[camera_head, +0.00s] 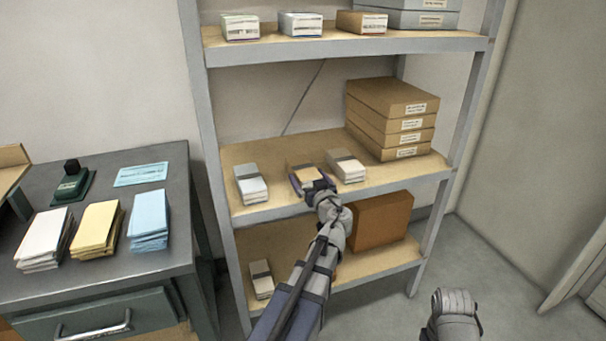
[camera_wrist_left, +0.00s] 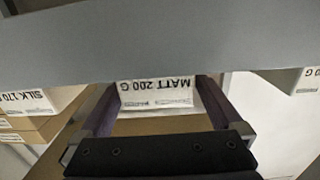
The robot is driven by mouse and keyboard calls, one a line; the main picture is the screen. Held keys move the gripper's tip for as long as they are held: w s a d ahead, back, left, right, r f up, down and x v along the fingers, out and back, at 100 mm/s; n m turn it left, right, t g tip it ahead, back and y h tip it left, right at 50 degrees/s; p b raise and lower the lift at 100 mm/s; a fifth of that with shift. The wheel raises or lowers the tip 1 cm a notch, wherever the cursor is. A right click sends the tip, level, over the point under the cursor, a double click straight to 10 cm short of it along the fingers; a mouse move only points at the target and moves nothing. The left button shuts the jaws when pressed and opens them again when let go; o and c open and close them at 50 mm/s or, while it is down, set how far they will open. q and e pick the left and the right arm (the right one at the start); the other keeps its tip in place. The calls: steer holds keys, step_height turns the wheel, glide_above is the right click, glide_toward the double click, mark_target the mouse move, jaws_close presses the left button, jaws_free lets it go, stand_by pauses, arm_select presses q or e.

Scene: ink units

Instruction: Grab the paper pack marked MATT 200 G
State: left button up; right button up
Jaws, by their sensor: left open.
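The MATT 200 G pack (camera_wrist_left: 157,91) has a white label and shows upside down in the left wrist view, between my fingers. In the head view it is the middle, tan-topped pack (camera_head: 303,171) on the middle shelf, partly covered by my gripper. My left gripper (camera_head: 312,182) is open at the pack's front; its two fingers also show in the left wrist view (camera_wrist_left: 158,100), one on each side of the pack. I cannot tell whether they touch it. My right gripper is not in view; only a grey part of that arm shows at the lower right.
A white-sided pack (camera_head: 252,184) stands left of it and another (camera_head: 346,166) close on the right. Stacked brown boxes (camera_head: 390,115) stand behind at right. The shelf's grey front edge (camera_wrist_left: 160,45) crosses the wrist view. A desk (camera_head: 100,285) with paper stacks is at left.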

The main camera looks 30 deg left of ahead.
mark_target(303, 166)
arm_select(q)
steer(key=x, duration=0.4)
steer(key=shift+w+a, duration=0.2)
steer(key=shift+w, duration=0.1)
steer(key=shift+c, duration=0.2)
steer(key=c, duration=1.5)
steer(key=shift+r, duration=0.15)
steer(key=shift+c, duration=0.2)
